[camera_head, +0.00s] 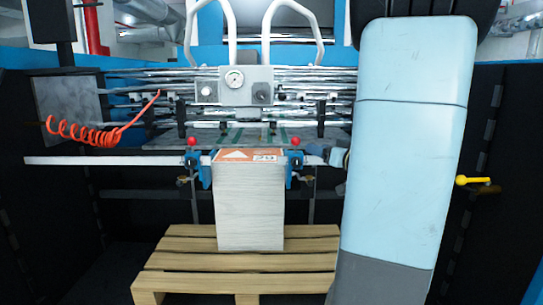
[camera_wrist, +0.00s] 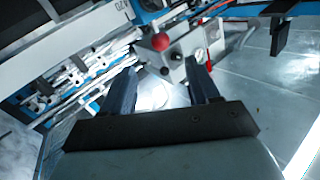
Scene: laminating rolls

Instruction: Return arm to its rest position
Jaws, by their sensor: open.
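My arm covers the right side of the head view as a large pale blue link with a dark grey lower end. My gripper (camera_wrist: 163,88) shows in the wrist view, with its two dark fingers apart and nothing between them. Beyond the fingers are a red ball knob (camera_wrist: 160,42) and part of the machine; I cannot tell how far they are from the fingertips.
A tall stack of sheets (camera_head: 249,205) stands on a wooden pallet (camera_head: 190,262) in front of the machine. A grey box with a gauge (camera_head: 234,79), an orange coiled hose (camera_head: 85,134), and a yellow handle (camera_head: 474,181) are around it. Dark side walls flank the bay.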

